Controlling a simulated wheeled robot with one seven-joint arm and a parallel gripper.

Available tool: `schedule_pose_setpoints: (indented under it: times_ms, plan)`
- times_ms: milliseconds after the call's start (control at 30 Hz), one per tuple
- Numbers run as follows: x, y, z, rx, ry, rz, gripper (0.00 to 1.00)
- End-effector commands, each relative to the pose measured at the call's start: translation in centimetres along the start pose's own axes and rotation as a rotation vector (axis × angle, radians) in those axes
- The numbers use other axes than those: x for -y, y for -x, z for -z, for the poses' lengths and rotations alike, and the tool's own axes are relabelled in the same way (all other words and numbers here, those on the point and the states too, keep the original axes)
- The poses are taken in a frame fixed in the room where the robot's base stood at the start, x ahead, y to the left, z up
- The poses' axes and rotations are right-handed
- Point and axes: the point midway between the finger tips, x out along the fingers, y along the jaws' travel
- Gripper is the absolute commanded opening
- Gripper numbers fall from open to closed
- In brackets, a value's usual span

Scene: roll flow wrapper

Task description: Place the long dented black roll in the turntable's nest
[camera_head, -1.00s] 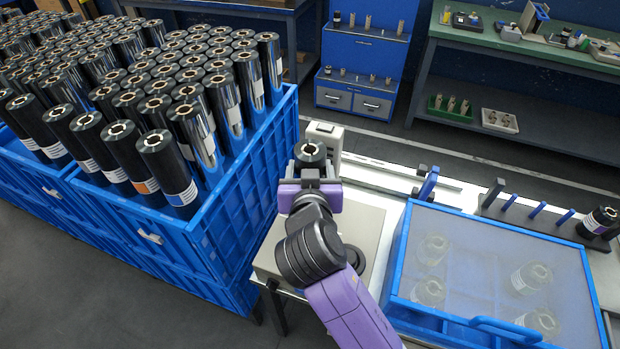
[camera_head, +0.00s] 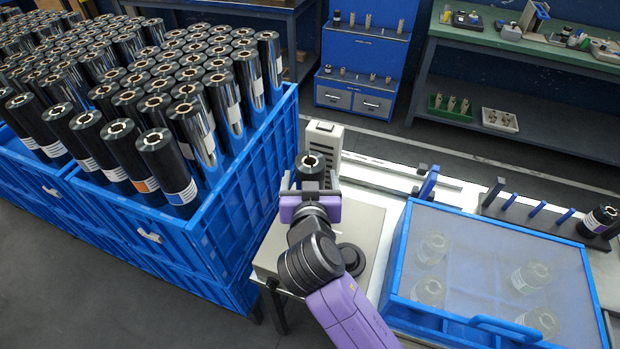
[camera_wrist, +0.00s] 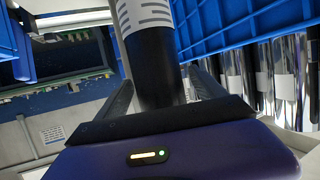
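A black roll (camera_head: 311,163) with a pale hollow core stands upright between the fingers of my gripper (camera_head: 310,188), over the white machine's grey plate. In the wrist view the roll (camera_wrist: 155,65) shows a black body and a white printed label, between both fingers (camera_wrist: 163,92). My gripper is shut on it. No dent can be made out. A round dark disc (camera_head: 350,259) on the grey plate may be the turntable; my arm partly covers this area and no nest can be made out. The roll's lower end is hidden in the head view.
A blue crate (camera_head: 225,215) full of upright black rolls stands close on the left. A pale machine column (camera_head: 324,137) rises just behind the roll. A blue-framed clear cover (camera_head: 480,260) is on the right. Another roll (camera_head: 599,220) lies at the far right.

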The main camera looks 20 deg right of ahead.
Motion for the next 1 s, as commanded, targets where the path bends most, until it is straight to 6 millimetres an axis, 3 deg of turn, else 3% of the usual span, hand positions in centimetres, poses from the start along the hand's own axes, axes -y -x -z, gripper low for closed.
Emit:
schedule_pose_setpoints:
  times_ms: [267, 700, 1000]
  plan:
    - [0.1, 0.6, 0.2, -0.001, 0.001, 0.002, 0.8]
    - [0.0, 9.1, 0.1, 0.0, 0.0, 0.002, 0.8]
    - [0.0, 12.0, 0.2, -0.001, 0.001, 0.0, 0.8]
